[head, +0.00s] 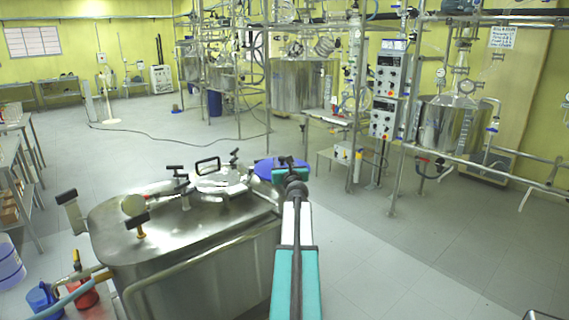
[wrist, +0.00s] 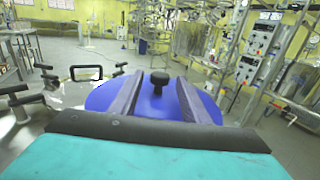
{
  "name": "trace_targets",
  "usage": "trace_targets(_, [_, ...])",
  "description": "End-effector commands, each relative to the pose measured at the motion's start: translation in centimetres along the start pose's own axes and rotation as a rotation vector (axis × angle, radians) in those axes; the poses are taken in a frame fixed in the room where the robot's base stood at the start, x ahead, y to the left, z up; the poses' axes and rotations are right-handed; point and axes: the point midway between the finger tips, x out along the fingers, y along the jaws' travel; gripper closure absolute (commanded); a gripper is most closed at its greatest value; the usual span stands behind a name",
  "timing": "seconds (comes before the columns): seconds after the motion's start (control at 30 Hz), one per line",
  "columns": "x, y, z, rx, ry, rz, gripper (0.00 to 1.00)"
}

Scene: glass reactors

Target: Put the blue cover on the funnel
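The blue cover (wrist: 100,98) is a round disc with a black knob (wrist: 159,80) standing up at its middle. In the head view the blue cover (head: 266,166) shows at the far right corner of the steel tank, partly behind my gripper (head: 291,163). In the wrist view my gripper (wrist: 160,88) is over the cover, its two fingers on either side of the knob with a visible gap to each side. I cannot tell what is under the cover. No funnel can be made out clearly.
The steel tank (head: 205,255) carries a round hatch with a black handle (head: 207,165) and several black-handled valves, left of the cover. Reactor frames with a control panel (head: 391,75) stand behind. The grey floor to the right is mostly clear.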

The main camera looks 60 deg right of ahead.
Motion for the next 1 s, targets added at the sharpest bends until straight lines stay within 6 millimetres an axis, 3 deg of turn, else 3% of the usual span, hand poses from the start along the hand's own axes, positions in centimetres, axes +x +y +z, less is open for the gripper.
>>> trace_targets(0.47, [0.0, 0.0, 0.5, 0.0, 0.0, 0.0, 0.56])
trace_targets(1.0, [-4.6, -0.1, 0.3, 0.0, 0.0, -0.001, 0.56])
